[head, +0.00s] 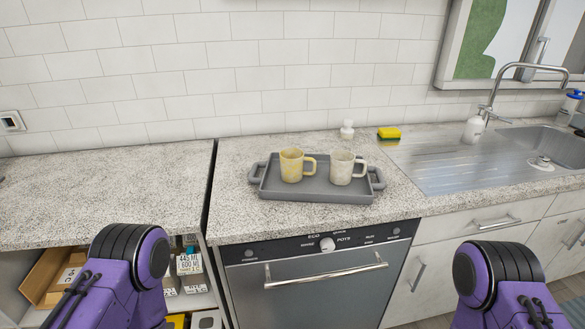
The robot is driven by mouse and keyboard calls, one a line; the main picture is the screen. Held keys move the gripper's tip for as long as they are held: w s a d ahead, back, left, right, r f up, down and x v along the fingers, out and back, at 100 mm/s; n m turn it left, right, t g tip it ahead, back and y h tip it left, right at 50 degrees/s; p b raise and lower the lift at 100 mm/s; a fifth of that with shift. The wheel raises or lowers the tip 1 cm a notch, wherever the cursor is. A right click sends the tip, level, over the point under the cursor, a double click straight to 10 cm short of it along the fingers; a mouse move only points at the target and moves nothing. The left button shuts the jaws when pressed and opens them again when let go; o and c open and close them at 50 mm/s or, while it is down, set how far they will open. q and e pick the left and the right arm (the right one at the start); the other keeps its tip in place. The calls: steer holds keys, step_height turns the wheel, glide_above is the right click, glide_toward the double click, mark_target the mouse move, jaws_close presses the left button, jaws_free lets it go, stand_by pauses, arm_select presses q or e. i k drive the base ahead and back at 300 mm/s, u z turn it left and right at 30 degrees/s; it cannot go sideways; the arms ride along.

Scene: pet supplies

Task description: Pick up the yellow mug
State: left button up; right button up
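The yellow mug (291,166) stands upright on a grey tray (316,196) on the speckled counter, its handle pointing right. A whitish mug (342,168) stands on the same tray just to its right, handle also to the right. Only purple and black parts of my two arms show, low at the left and right of the head view. Both grippers are out of view, and no arm part is near the mugs.
The sink and tap (497,88) are at right. A dishwasher (318,285) is below the counter. The counter left of the tray (110,195) is clear, with a dark gap between.

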mark_target(291, 160)
steer(key=k, duration=0.45)
steer(key=z, duration=0.9)
steer(key=i, duration=0.35)
steer(key=z, duration=0.9)
steer(key=i, duration=0.7)
steer(key=z, duration=0.4)
steer(key=i, duration=1)
steer(key=u, duration=0.7)
steer(key=i, duration=0.75)
steer(key=u, duration=3.35)
